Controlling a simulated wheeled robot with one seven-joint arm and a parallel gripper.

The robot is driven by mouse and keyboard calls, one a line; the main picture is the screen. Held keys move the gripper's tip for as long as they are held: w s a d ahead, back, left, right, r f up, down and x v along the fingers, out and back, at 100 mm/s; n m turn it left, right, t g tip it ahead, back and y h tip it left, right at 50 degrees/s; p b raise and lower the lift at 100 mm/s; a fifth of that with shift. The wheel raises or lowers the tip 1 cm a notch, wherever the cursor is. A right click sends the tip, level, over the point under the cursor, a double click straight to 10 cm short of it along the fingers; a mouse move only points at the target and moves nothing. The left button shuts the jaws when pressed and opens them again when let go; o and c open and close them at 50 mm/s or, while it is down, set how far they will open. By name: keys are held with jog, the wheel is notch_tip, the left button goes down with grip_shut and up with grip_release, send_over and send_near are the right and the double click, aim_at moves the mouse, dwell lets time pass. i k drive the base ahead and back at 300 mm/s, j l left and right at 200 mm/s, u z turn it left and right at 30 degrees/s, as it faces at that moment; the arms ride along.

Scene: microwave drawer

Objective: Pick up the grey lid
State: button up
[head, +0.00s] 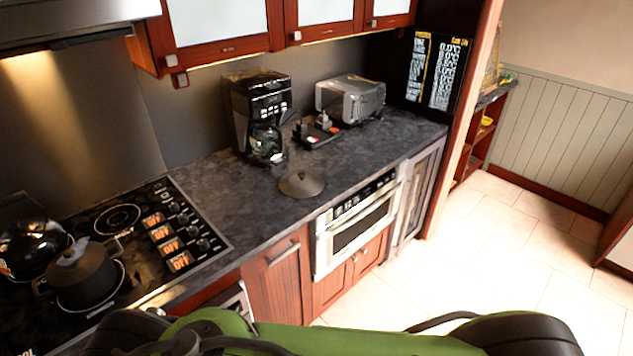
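The grey lid (302,184) lies on the dark stone countertop (225,205), near its front edge and above the left end of the microwave drawer (355,225). It is round and low, with a small knob on top. A second grey lid (75,252) sits on a dark pot (88,282) on the stove at the left. My gripper is not in view. Green and black parts of my own body show along the bottom edge.
A coffee maker (258,115) stands just behind the lid. A toaster oven (350,98) and a small black tray (318,133) are farther right. A stove (185,235) with a kettle (28,245) is at left. Counter left of the lid is clear. Tiled floor (470,265) is open at right.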

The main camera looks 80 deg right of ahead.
aim_at(299, 183)
jog(key=k+l+u, duration=0.3)
jog(key=k+l, duration=1)
jog(key=l, duration=0.25)
jog(key=k+l+u, duration=0.15)
jog(key=l, duration=0.25)
jog(key=k+l, duration=0.1)
jog(key=l, duration=0.3)
jog(key=k+l+u, duration=0.1)
jog(key=l, duration=0.25)
jog(key=l+u, duration=0.15)
jog(key=l, duration=0.45)
